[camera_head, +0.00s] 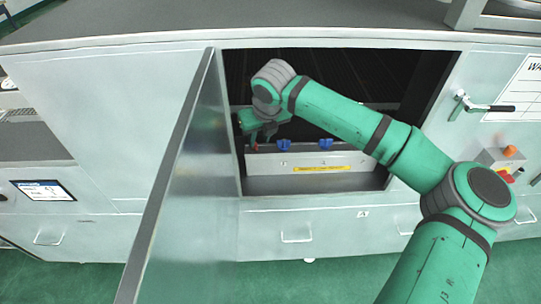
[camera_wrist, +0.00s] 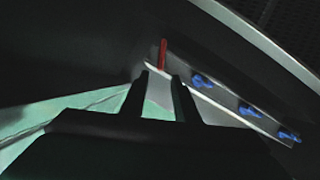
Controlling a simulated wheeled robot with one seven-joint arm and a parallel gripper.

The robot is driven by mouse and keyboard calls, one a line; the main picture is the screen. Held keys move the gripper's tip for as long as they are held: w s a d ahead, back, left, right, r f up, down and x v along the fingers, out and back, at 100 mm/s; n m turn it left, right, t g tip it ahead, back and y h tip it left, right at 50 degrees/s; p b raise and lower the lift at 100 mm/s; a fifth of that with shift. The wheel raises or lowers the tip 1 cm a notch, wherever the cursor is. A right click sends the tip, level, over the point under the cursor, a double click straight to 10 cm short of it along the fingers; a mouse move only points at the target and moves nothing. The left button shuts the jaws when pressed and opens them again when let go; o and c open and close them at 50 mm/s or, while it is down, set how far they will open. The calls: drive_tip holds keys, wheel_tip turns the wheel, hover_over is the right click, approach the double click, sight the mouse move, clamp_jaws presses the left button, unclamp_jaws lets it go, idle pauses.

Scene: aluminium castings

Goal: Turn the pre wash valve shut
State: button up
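A grey metal manifold (camera_head: 345,160) with a yellow label (camera_head: 322,169) sits inside the open cabinet. A red handle (camera_wrist: 163,54) stands upright at its left end in the wrist view, and its edge shows in the head view (camera_head: 256,147). Blue handles (camera_head: 284,145) sit along the manifold to the right, and several show in the wrist view (camera_wrist: 203,81). I cannot read which is the pre wash valve. My gripper (camera_wrist: 159,76) is open, its two black fingers apart, with the red handle in line just beyond the gap. Contact is not visible.
The cabinet door (camera_head: 190,180) stands open on the left of the opening. The dark inner wall and the opening's frame (camera_head: 340,44) surround my arm. A lever handle (camera_head: 485,107) and a control box (camera_head: 500,160) are on the front to the right.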

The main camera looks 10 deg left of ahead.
drive_tip(key=s+d, duration=0.4)
drive_tip(key=s, duration=0.3)
drive_tip(key=shift+d, duration=0.3)
drive_tip(key=shift+s, duration=0.1)
